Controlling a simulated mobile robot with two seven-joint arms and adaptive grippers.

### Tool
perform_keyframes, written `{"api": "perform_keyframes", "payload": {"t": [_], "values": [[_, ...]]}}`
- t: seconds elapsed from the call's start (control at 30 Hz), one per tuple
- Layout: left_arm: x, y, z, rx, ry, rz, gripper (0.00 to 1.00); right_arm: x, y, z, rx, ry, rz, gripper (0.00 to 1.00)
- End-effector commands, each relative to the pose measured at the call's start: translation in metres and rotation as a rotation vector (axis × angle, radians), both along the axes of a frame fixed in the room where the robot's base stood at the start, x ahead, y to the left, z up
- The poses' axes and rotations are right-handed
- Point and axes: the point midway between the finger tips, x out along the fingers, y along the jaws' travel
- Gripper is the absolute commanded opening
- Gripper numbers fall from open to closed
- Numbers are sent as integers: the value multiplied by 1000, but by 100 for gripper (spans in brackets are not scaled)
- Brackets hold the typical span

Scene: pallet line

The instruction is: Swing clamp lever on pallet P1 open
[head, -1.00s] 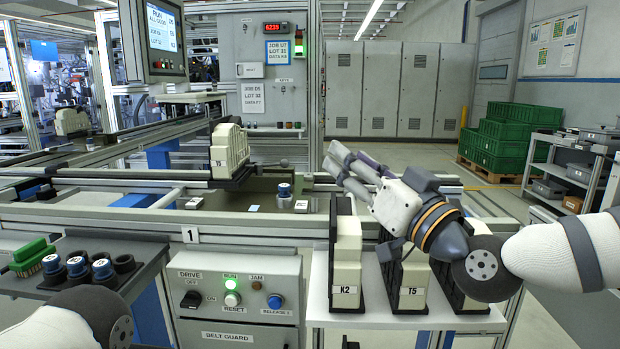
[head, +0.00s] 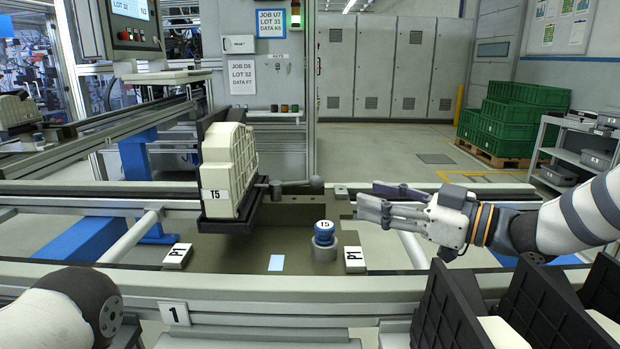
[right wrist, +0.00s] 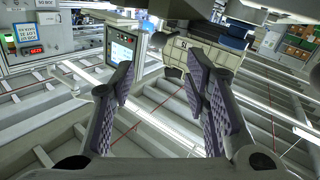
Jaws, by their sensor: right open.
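Pallet P1 (head: 225,256) is a dark olive plate on the line, with P1 labels at its left and right. On it a cream T5 part (head: 230,172) stands upright in a black holder. The clamp lever (head: 296,184) is a grey rod with a dark ball knob, reaching right from the holder's foot. My right gripper (head: 366,200) is open and empty, a little right of the knob and pointing left at it. In the right wrist view, the cream part (right wrist: 200,54) shows beyond the two spread fingers (right wrist: 165,88). My left gripper is out of view.
Black holders (head: 450,310) with cream parts are at front right. The line's front rail (head: 260,286) runs across the foreground.

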Motion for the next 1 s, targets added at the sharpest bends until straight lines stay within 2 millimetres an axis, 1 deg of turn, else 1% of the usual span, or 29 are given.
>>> {"api": "perform_keyframes", "payload": {"t": [0.07,0.3,0.43,0.6,0.83,0.87,0.9,0.97,1.0], "values": [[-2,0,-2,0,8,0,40,7,11,-3,0,3,3,42],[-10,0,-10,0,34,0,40,41,62,-5,2,3,1,42],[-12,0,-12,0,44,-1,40,56,84,-4,2,2,0,42],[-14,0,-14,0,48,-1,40,65,97,-2,3,0,-1,42],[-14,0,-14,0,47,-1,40,65,98,0,3,-1,-1,42],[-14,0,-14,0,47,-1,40,65,98,0,3,-1,-1,40],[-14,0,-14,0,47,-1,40,65,98,0,3,-1,-1,31],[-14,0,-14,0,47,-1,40,65,97,0,3,-1,-1,17],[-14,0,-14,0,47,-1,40,65,97,0,3,-1,-1,8]]}}
